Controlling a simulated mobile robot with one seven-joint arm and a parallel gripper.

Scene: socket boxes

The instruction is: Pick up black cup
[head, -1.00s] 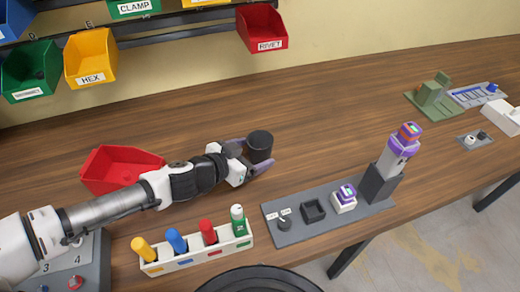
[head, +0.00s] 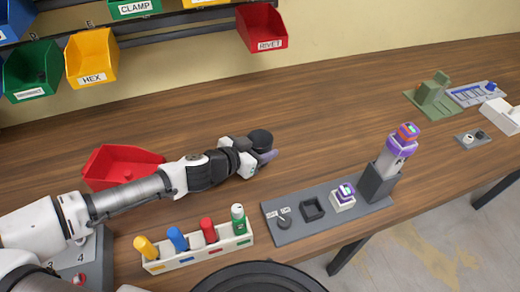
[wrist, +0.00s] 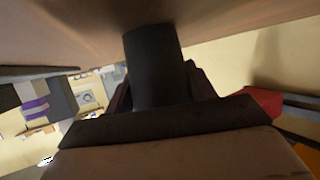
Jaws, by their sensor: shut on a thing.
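The black cup (head: 260,138) is a dark cylinder near the middle of the wooden table in the head view. The gripper hides part of the cup's lower side. I cannot tell whether the cup is clear of the table.
A red bin (head: 118,168) lies left of the gripper. A white rack (head: 200,250) with coloured-handled tools and a grey socket tray (head: 290,235) stand in front. The red RIVET bin (head: 262,28) hangs behind.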

